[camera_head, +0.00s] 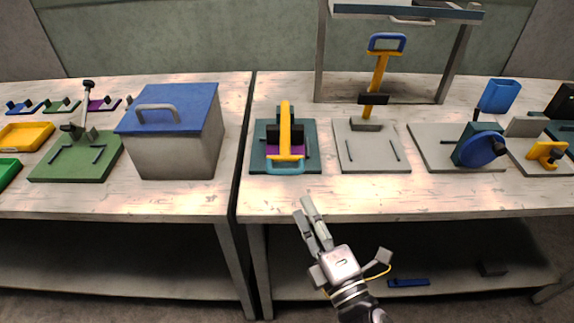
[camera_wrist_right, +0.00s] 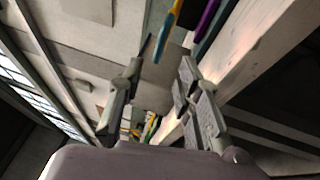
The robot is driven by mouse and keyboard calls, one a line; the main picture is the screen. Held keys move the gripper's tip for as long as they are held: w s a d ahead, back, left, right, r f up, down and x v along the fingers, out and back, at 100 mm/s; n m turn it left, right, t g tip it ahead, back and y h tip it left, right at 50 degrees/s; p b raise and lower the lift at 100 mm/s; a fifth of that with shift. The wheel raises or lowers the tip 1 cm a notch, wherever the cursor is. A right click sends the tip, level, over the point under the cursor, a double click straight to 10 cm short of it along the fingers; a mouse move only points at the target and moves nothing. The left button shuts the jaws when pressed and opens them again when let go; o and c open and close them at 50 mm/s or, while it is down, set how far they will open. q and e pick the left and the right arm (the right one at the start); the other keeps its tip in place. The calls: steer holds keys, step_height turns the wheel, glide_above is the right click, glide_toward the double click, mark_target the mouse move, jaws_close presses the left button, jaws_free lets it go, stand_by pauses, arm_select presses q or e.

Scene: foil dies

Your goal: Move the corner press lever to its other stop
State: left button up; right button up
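Several lever presses stand on the tables; I cannot tell for sure which one is the corner press. A press on a teal base (camera_head: 258,160) has a yellow lever (camera_head: 285,115) with a light-blue handle (camera_head: 284,168) low at the front. A press on a grey base (camera_head: 350,155) has a yellow lever (camera_head: 380,72) standing up with a blue loop handle (camera_head: 387,42). A press on a green base (camera_head: 75,160) has a black-knobbed lever (camera_head: 85,105) raised. My right gripper (camera_head: 307,214) is open and empty before the table's front edge, below the teal-based press. In the right wrist view its fingers (camera_wrist_right: 161,68) are apart.
A grey box (camera_head: 180,150) with a blue lid stands on the left table. A grey frame (camera_head: 319,60) with a shelf stands behind the upright lever. A press with a blue disc (camera_head: 482,149) is further right. A gap separates the tables. The front strip of the right table is clear.

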mark_target(288, 174)
steer(key=p+x, duration=0.2)
steer(key=x, duration=0.9)
steer(key=shift+s, duration=0.1)
steer(key=shift+c, duration=0.2)
steer(key=c, duration=0.7)
steer(key=shift+d+r, duration=0.1)
